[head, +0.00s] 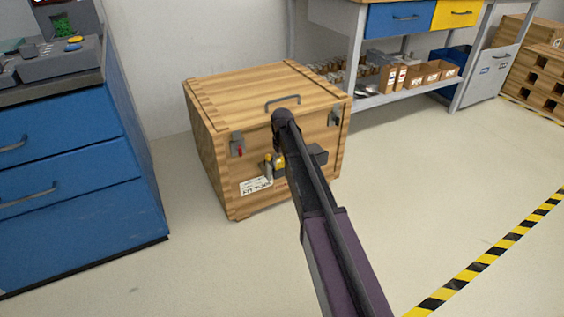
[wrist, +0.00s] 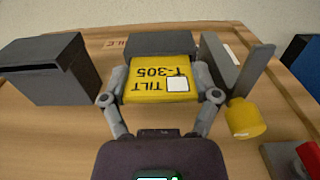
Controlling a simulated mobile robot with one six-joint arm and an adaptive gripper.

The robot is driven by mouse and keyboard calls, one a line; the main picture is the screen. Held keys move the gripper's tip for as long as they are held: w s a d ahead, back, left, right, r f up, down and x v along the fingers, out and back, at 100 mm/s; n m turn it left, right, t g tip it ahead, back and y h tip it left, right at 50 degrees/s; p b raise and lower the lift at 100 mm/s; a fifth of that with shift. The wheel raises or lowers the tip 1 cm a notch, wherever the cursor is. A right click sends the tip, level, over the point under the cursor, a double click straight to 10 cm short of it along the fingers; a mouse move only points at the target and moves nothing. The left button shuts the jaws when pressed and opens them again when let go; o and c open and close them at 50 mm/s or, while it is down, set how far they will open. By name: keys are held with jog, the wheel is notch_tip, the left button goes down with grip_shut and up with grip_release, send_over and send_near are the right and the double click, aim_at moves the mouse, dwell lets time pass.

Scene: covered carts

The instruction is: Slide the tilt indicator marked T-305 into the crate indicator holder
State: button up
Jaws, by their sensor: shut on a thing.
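The yellow tilt indicator (wrist: 160,78), marked TILT T-305 with a white square, is between my gripper's (wrist: 160,92) two grey fingers, which are shut on it. Its text appears upside down in the wrist view. A dark block, seemingly the indicator holder (wrist: 160,43), lies directly beyond its far edge. I cannot tell whether the indicator is touching it or partly inside. In the head view, my gripper is at the front of the wooden crate (head: 270,88), largely hidden by my arm; a small yellow patch of the indicator (head: 278,160) shows.
Beside the fingers are a dark box (wrist: 45,75) at left, and an upright grey plate (wrist: 220,60) and yellow knob (wrist: 245,118) at right. A red latch (wrist: 308,155) is lower right. Blue drawers (head: 75,170) stand left of the crate. Floor at right is clear.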

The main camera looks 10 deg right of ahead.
jog(key=shift+f+b, duration=0.45)
jog(key=shift+f, duration=0.05)
jog(key=o, duration=0.7)
